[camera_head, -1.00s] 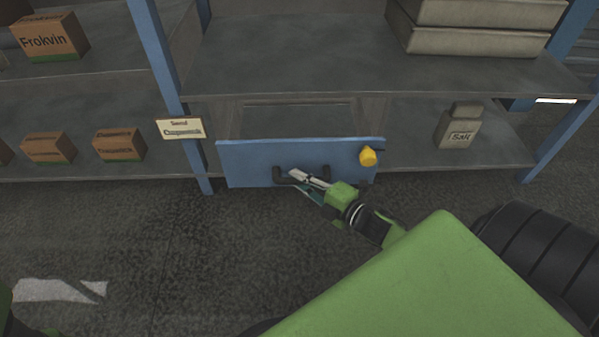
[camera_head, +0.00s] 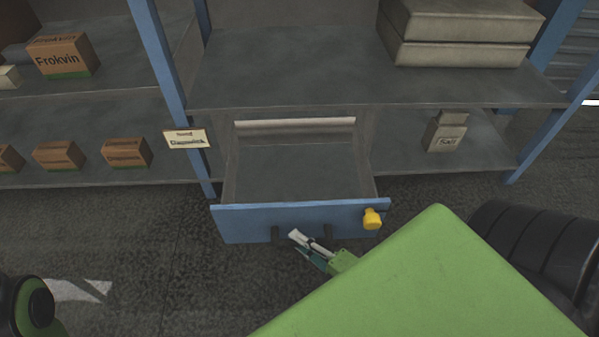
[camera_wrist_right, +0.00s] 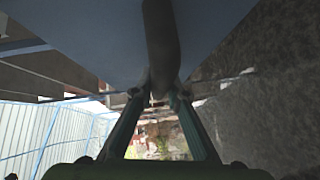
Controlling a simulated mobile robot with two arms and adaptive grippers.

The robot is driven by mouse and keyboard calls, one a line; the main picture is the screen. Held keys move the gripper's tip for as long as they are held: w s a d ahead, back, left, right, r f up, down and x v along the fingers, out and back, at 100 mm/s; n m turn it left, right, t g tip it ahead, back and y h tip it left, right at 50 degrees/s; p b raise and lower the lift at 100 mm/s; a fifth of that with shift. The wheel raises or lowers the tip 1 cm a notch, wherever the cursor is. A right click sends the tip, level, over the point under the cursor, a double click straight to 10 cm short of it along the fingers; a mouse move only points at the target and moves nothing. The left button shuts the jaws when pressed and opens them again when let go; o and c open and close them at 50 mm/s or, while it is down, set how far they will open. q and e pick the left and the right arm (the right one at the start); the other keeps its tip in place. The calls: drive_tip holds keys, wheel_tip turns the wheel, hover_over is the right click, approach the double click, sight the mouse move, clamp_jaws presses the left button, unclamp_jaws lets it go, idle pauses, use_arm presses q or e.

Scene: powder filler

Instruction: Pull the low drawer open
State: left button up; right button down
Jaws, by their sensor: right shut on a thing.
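The low drawer (camera_head: 295,222) has a blue front and is pulled well out of the lower shelf, with its grey inner floor (camera_head: 290,175) showing and looking empty. A dark bar handle (camera_head: 328,232) is on the front, and a yellow knob (camera_head: 372,219) is near its right end. My right gripper (camera_head: 299,242) is at the handle. In the right wrist view the dark handle bar (camera_wrist_right: 160,45) runs between the two fingers (camera_wrist_right: 158,92), which are shut on it. The left gripper is not in view; part of my left arm shows at the lower left.
Brown boxes (camera_head: 62,55) stand on the left shelves. A sign (camera_head: 186,138) is on the blue post. The floor before the drawer is clear.

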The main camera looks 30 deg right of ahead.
drive_tip(key=c, duration=2)
unclamp_jaws()
drive_tip(key=shift+o, duration=0.2)
drive_tip(key=shift+s, duration=0.1)
drive_tip(key=v, duration=1.1)
drive_tip(key=shift+s, duration=0.35)
drive_tip(key=shift+d+r, duration=0.1)
